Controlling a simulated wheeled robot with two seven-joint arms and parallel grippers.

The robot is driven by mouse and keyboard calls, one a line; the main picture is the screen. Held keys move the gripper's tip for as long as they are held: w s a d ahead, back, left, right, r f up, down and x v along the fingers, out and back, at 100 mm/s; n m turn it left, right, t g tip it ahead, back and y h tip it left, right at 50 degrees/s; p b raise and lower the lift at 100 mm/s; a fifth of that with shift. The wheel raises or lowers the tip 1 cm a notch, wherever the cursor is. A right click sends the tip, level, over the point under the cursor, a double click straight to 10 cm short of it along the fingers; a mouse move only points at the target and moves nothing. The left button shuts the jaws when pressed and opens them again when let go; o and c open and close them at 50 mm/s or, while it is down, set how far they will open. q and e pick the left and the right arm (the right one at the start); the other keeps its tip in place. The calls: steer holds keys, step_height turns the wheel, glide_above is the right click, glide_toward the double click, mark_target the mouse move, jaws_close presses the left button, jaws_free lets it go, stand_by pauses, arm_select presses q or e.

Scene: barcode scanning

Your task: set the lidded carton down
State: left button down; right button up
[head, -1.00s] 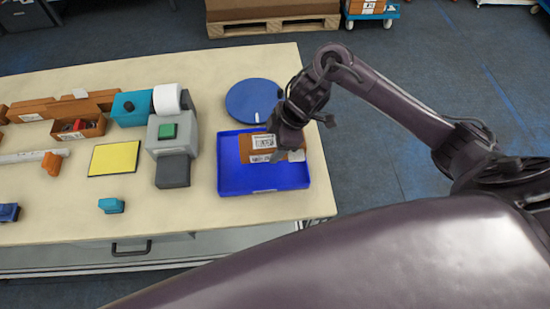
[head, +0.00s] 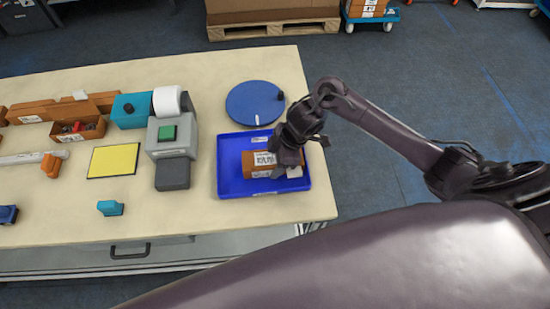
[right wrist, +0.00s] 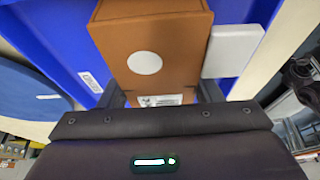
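The lidded carton (head: 255,158) is brown with a white barcode label and sits low within the walls of the blue tray (head: 234,188) in the head view. Whether its underside touches the tray floor is hard to tell. My right gripper (head: 284,170) is over the carton's right part. In the right wrist view the carton (right wrist: 150,35) shows a round white sticker and lies between the two fingers (right wrist: 162,92), which appear to press its sides. A small white block (right wrist: 233,50) is beside the carton there. My left gripper is not in view.
A blue round turntable (head: 250,100) stands behind the tray. A grey device with a green button (head: 168,133) stands to its left, beside a yellow pad (head: 114,160). A teal item (head: 110,208) lies near the front edge. The tray's front left part is bare.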

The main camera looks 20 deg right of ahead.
steer(key=o, duration=0.4)
steer(key=shift+r, duration=0.1)
steer(key=v, duration=1.2)
steer(key=shift+r, duration=0.1)
steer(key=shift+s, duration=0.15)
